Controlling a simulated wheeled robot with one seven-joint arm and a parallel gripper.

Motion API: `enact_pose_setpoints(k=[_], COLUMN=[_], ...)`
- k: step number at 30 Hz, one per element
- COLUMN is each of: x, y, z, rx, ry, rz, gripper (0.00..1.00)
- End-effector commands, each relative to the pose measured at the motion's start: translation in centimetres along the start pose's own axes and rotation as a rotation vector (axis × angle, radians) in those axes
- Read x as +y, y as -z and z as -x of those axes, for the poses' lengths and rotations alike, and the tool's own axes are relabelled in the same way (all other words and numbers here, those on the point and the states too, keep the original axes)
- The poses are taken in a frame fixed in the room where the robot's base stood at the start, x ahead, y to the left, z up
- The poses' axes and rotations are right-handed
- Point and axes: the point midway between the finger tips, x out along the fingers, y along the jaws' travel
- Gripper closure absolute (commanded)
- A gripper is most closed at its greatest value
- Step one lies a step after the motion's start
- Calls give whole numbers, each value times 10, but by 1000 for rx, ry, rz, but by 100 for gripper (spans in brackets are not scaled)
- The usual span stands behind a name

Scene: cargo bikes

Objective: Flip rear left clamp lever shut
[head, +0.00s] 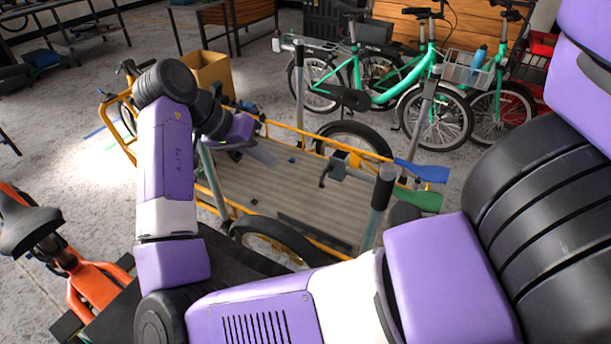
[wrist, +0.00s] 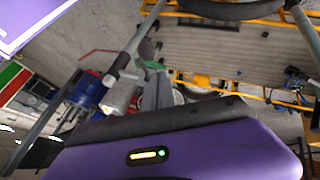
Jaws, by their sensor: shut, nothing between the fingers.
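The cargo bike's yellow frame (head: 375,148) surrounds a flat slatted bed (head: 290,190) in the head view. A blue lever (head: 422,171) and a green lever (head: 415,199) stick out at the bed's right end; I cannot tell which lever is the rear left one. No clamp lever is clearly identifiable there.
Upright grey posts (head: 380,205) with dark tops stand around the bed. A cardboard box (head: 207,72) is behind my arm. Green bikes (head: 405,85) stand at the back, and an orange bike (head: 95,283) is at lower left. Open floor (head: 70,150) lies left.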

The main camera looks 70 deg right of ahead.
Motion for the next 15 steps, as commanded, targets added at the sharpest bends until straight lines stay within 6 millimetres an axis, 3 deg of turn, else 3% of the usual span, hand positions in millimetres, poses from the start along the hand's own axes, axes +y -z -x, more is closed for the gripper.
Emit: enact_pose_setpoints(k=[7,15], x=[0,1], y=[0,0], z=[-19,-70], rx=[0,1], ry=[-1,-2], rz=[1,1], gripper=[100,100])
